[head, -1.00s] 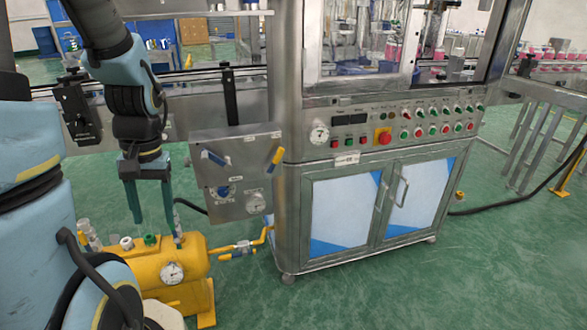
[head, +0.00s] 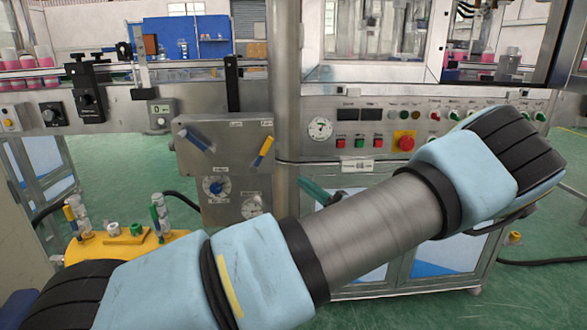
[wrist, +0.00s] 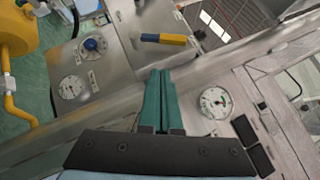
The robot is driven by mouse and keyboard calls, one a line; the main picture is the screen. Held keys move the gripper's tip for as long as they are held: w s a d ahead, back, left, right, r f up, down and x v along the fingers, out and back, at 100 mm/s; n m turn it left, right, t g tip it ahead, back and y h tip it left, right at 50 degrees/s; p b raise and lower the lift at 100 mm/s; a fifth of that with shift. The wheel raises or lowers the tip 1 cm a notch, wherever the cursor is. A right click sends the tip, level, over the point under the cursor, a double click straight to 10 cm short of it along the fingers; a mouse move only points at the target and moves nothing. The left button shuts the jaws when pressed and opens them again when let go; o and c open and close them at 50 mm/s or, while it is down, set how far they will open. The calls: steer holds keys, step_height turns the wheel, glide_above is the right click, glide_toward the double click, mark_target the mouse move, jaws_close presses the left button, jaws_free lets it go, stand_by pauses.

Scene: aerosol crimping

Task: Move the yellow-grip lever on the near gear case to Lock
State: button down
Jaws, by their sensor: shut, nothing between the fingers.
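The near gear case (head: 190,165) is a steel box left of the machine column. Its yellow-grip lever (head: 266,148) is at the upper right of the face, tilted with its upper end to the right. The lever also shows in the wrist view (wrist: 163,39), beyond the fingertips. The label words are too small to read. My gripper (wrist: 160,72) is shut and empty, its green fingers together and apart from the lever. In the head view only a bit of green finger (head: 314,190) shows behind my arm.
A blue lever (head: 194,138), a blue dial (head: 213,187) and a gauge (head: 252,207) share the case face. A larger gauge (head: 319,128) and a button panel (head: 375,142) are to the right. A yellow tank (head: 125,245) stands at lower left.

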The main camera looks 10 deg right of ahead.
mark_target(262, 154)
steer(key=w+a+r+t+h, duration=0.1)
steer(key=w+a+r, duration=0.4)
steer(key=w, duration=0.3)
steer(key=shift+a+r+m, duration=0.25)
steer(key=shift+r+m, duration=0.05)
steer(key=shift+r+p, duration=0.1)
steer(key=shift+p, duration=0.3)
